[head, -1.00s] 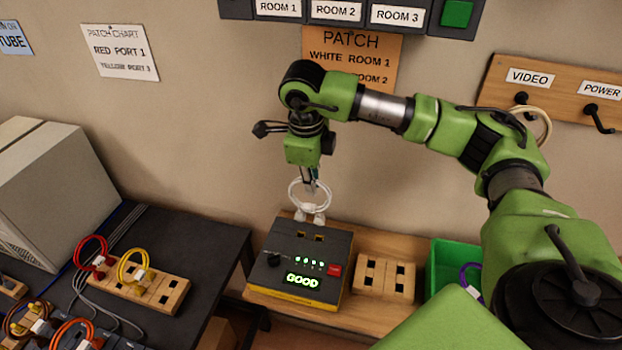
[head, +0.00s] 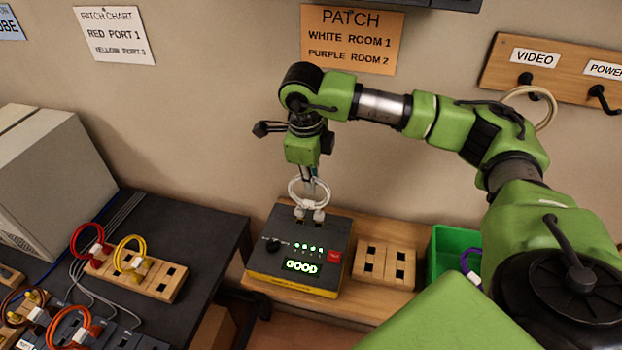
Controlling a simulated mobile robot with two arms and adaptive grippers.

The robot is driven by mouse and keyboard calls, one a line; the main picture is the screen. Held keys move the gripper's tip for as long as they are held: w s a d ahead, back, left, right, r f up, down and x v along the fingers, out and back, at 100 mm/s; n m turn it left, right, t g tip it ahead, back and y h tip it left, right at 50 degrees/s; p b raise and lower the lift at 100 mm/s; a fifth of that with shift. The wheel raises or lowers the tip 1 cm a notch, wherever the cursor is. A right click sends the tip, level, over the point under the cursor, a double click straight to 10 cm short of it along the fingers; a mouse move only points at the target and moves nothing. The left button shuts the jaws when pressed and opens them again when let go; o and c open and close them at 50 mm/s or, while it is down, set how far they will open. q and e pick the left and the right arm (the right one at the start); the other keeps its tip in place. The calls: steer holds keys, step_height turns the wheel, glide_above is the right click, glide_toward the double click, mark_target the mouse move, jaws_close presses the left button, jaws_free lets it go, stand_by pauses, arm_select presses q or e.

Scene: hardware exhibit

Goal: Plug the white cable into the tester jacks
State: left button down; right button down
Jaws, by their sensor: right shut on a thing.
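The white cable (head: 309,194) is a small loop with two pale plugs (head: 309,215) pointing down. My right gripper (head: 308,180) is shut on the top of the loop and holds it upright. The dark tester (head: 326,236) stands below on the wooden bench, with a lit GOOD display, several green lights and a red button. The plugs are at the tester's rear top, over the jacks, and hide them. I cannot tell whether the plugs are seated in them. My left gripper is not in view.
A wooden socket block (head: 385,265) and a green bin (head: 447,243) with a purple cable are right of the tester. A dark table (head: 180,230) at left holds red and yellow cables on another block (head: 164,283). An orange patch sign (head: 351,40) hangs behind.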

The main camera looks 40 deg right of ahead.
steer(key=shift+b, duration=0.75)
stand_by(1.3)
steer(key=shift+f+b, duration=1.05)
steer(key=shift+b, duration=0.55)
stand_by(2.4)
steer(key=c, duration=2)
jaws_free()
steer(key=shift+c, duration=0.2)
steer(key=shift+o, duration=0.4)
steer(key=o, duration=0.5)
steer(key=shift+o, duration=0.2)
